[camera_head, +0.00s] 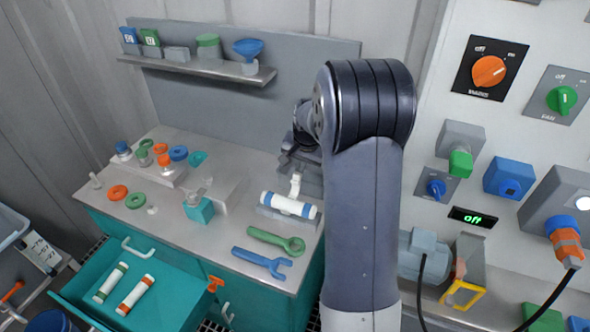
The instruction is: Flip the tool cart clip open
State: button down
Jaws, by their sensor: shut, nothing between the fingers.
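My gripper (300,160) is dark, shut and empty at the end of my arm, above the back right of the worktop; my own arm hides part of it. No clip is clearly recognisable. A small orange piece (215,284) sits on the front of the teal cabinet (265,306), beside a white handle. Another orange piece (13,291) shows on the grey cart (48,282) at the lower left edge, which is cut off by the frame. I cannot tell which of these is the clip. My gripper is well apart from both.
A white tube with blue bands (288,205) lies in a holder below my gripper. Green (277,241) and blue (262,263) wrenches lie at the worktop's front right. An open teal drawer (165,285) juts out, holding two banded tubes. A switch panel stands at right.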

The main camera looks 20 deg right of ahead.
jog(key=shift+w+d+f, duration=0.2)
jog(key=shift+f, duration=0.05)
dwell(0.3)
jog(key=shift+f, duration=0.1)
jog(key=shift+s+a+b, duration=0.3)
jog(key=shift+s+a, duration=0.2)
jog(key=shift+s, duration=0.2)
notch_tip(320, 180, up, 14)
jog(key=d+p, duration=0.1)
jog(key=d, duration=0.2)
jog(key=g+h, duration=0.1)
jog(key=h, duration=0.2)
send_over(296, 174)
jog(key=a, duration=0.2)
jog(key=f, duration=0.7)
jog(key=f+b, duration=0.1)
jog(key=f, duration=0.3)
jog(key=shift+s+d+f, duration=0.1)
jog(key=shift+s+d, duration=0.15)
jog(key=shift+s, duration=0.15)
jog(key=shift+d+f, duration=0.1)
jog(key=shift+f, duration=0.6)
